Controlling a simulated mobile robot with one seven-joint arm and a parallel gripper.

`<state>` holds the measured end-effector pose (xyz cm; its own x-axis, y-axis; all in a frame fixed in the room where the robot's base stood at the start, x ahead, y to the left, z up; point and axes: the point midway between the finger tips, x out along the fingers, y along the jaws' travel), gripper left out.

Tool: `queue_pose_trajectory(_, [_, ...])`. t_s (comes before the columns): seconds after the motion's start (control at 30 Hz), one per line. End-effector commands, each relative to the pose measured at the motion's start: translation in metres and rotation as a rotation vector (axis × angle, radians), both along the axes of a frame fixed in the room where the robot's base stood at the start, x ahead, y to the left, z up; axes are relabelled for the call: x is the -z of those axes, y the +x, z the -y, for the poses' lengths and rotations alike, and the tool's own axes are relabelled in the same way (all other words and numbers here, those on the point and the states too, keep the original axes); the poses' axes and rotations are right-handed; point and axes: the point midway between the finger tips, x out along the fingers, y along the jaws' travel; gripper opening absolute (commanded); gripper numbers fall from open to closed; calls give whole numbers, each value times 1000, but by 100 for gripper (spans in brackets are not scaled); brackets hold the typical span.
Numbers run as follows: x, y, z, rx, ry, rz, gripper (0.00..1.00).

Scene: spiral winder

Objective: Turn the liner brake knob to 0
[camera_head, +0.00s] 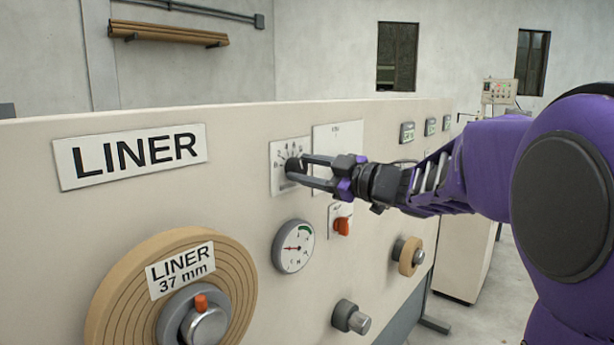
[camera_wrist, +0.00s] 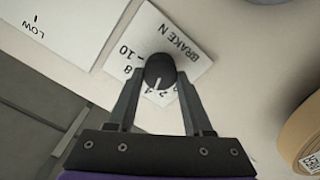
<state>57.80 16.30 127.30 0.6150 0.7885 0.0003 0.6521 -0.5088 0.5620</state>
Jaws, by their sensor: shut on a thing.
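The liner brake knob (camera_head: 294,165) is a round black knob on a white scale plate (camera_head: 277,185) to the right of the LINER sign. In the wrist view the knob (camera_wrist: 160,68) sits between the two fingertips of my gripper (camera_wrist: 160,76), one finger on each side. My gripper (camera_head: 298,169) is shut on the knob. The knob's white pointer mark (camera_wrist: 155,85) points down and slightly left in the wrist view, toward the middle of the scale. The exact number is hard to read, as the fingers and knob hide part of the scale.
An orange switch (camera_head: 342,226) and a round gauge (camera_head: 293,246) sit below the knob. A large liner roll (camera_head: 115,300) sticks out at the lower left. A small roll (camera_head: 408,256) and a grey spindle (camera_head: 350,317) stick out at the lower right.

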Motion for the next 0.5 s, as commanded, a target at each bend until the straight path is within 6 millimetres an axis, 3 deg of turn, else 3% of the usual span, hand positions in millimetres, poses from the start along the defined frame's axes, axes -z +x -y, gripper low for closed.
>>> queue_pose_trajectory(0.5, [5,-1,0,1,-304,387,0])
